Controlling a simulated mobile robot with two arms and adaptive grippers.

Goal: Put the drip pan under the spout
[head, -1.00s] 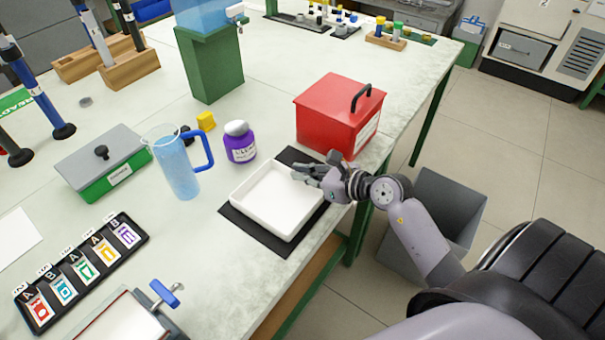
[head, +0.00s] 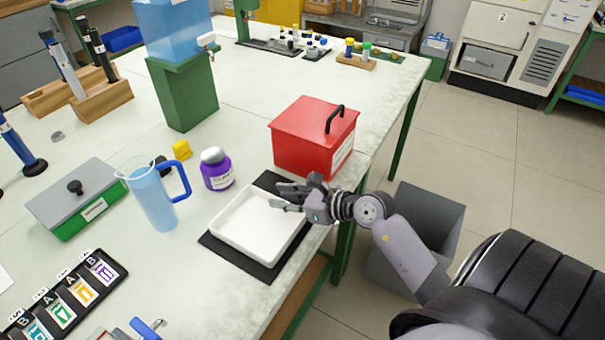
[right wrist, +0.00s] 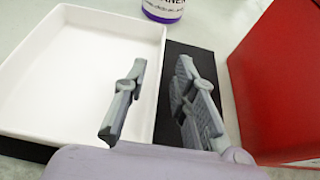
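The drip pan (head: 232,248) is a white rectangular tray lying on a black mat (head: 243,268) near the table's edge. It also shows in the right wrist view (right wrist: 70,75). My right gripper (head: 279,196) is at the pan's right side. In the right wrist view its fingers are apart, one over the pan's inside and one over the mat, with the pan's right wall between them; contact cannot be told. The spout (head: 206,40) is a small white tap on a blue water tank (head: 170,25), which stands on a green stand (head: 187,95). My left gripper is out of view.
A red box (head: 300,150) stands just behind my right gripper. The tabletop (head: 250,75) right of the green stand is clear.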

